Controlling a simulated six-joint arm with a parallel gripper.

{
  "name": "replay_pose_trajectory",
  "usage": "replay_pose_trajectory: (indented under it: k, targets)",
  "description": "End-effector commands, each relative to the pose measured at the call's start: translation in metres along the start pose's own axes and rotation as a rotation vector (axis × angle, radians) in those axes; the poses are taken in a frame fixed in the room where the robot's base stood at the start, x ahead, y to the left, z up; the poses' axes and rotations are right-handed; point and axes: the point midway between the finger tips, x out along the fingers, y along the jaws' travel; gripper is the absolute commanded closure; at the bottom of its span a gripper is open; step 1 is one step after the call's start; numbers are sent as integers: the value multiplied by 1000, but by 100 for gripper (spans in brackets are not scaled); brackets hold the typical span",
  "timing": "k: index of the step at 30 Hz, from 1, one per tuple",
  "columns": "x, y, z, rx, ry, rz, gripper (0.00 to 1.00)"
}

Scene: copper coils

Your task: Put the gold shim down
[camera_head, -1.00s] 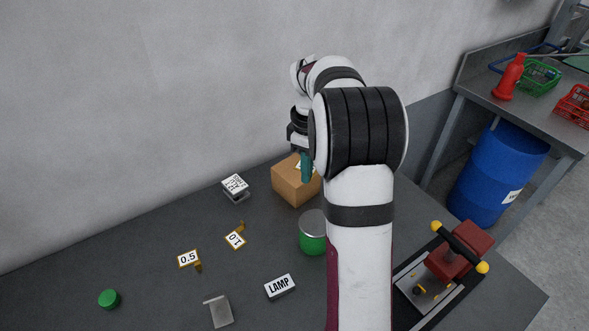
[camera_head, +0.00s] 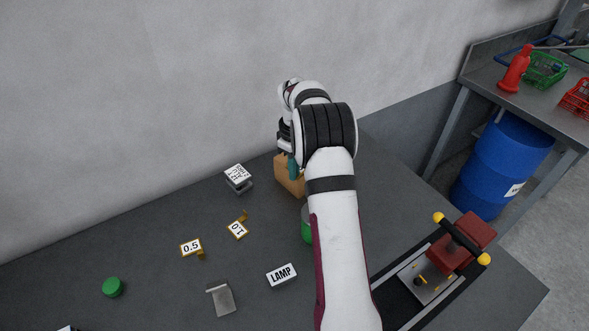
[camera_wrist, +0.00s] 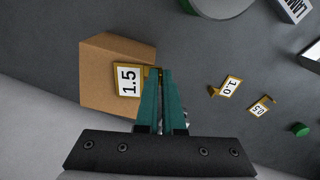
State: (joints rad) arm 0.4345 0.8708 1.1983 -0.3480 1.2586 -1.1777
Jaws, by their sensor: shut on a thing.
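My gripper (camera_wrist: 160,73) has its two teal fingers close together, shut on a gold shim with a white tag reading 1.5 (camera_wrist: 127,79). In the wrist view the shim shows at the left of the fingertips, in front of a cardboard box (camera_wrist: 100,70). I cannot tell whether the shim touches the box. In the head view my gripper (camera_head: 292,167) is over the box (camera_head: 286,186), and the held shim is mostly hidden. Two other gold shims lie on the dark table: 1.0 (camera_head: 237,229) and 0.5 (camera_head: 191,248).
A green tin (camera_head: 306,226) stands near the box, partly behind my arm. A grey block with a printed label (camera_head: 238,178) is left of the box. A LAMP box (camera_head: 282,275), a metal bracket (camera_head: 222,299) and a green cap (camera_head: 112,287) lie nearer.

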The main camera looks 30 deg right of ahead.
Motion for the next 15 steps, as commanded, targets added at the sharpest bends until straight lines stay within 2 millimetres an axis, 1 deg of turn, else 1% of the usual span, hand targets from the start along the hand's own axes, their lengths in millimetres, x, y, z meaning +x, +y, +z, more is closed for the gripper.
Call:
replay_pose_trajectory:
  k: [9, 10, 12, 14, 15]
  targets:
    - [3, 0, 0, 0, 0, 0, 100]
    - [3, 0, 0, 0, 0, 0, 90]
    - [3, 0, 0, 0, 0, 0, 77]
    - [3, 0, 0, 0, 0, 0, 66]
    - [3, 0, 0, 0, 0, 0, 65]
